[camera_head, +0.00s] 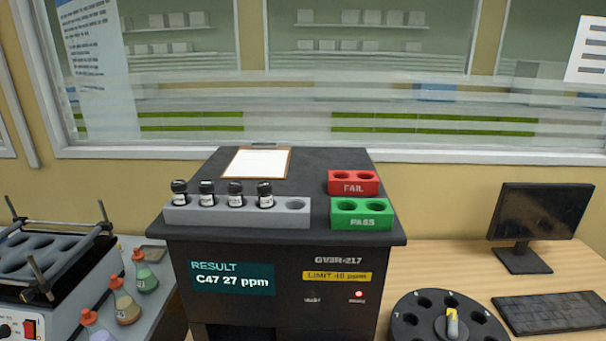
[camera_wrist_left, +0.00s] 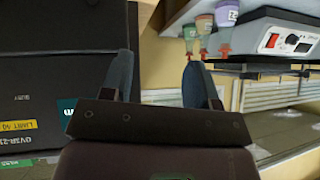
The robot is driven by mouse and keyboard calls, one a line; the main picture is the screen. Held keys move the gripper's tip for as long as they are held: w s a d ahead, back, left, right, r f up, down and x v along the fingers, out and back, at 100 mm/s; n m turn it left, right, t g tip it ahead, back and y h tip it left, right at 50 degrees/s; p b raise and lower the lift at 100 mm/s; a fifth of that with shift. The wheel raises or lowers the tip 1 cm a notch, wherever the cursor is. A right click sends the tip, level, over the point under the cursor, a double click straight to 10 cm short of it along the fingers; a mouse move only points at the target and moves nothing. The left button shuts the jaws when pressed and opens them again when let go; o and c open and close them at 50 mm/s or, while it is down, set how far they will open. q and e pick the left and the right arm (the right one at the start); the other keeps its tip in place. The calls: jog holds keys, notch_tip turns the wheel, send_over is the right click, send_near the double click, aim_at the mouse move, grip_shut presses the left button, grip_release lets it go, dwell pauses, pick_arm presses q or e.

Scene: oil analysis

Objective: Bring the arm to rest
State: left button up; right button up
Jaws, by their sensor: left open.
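My left gripper (camera_wrist_left: 157,72) shows in the left wrist view with its two dark fingers apart and nothing between them. The black analyser (camera_wrist_left: 45,85) lies to the left of the fingers there, and the view is turned over. Neither arm shows in the head view, and my right gripper is not seen. In the head view the analyser (camera_head: 300,255) stands in the middle with its screen (camera_head: 232,279) reading "C47 27 ppm". A grey rack (camera_head: 270,217) on top holds several dark-capped vials (camera_head: 236,194), and its rightmost hole is empty.
The red FAIL block (camera_head: 353,187) and green PASS block (camera_head: 362,221) have empty holes. A clipboard (camera_head: 256,162) lies behind the rack. Flasks (camera_head: 127,308) and a shaker (camera_head: 50,265) stand left. A round carousel (camera_head: 410,325), monitor (camera_head: 540,212) and keyboard (camera_head: 550,312) stand right.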

pick_arm(q)
jog(key=s+a+f+g+h, duration=0.1)
jog(key=s+f+g, duration=0.15)
jog(key=s, duration=0.35)
jog(key=s+f+g, duration=0.2)
jog(key=s+g, duration=0.2)
jog(key=s, duration=0.2)
jog(key=w+f+m+t+h, duration=0.1)
jog(key=w+f+t, duration=0.6)
jog(key=f, duration=0.4)
jog(key=shift+a+t, duration=0.15)
jog(key=shift+t, duration=0.5)
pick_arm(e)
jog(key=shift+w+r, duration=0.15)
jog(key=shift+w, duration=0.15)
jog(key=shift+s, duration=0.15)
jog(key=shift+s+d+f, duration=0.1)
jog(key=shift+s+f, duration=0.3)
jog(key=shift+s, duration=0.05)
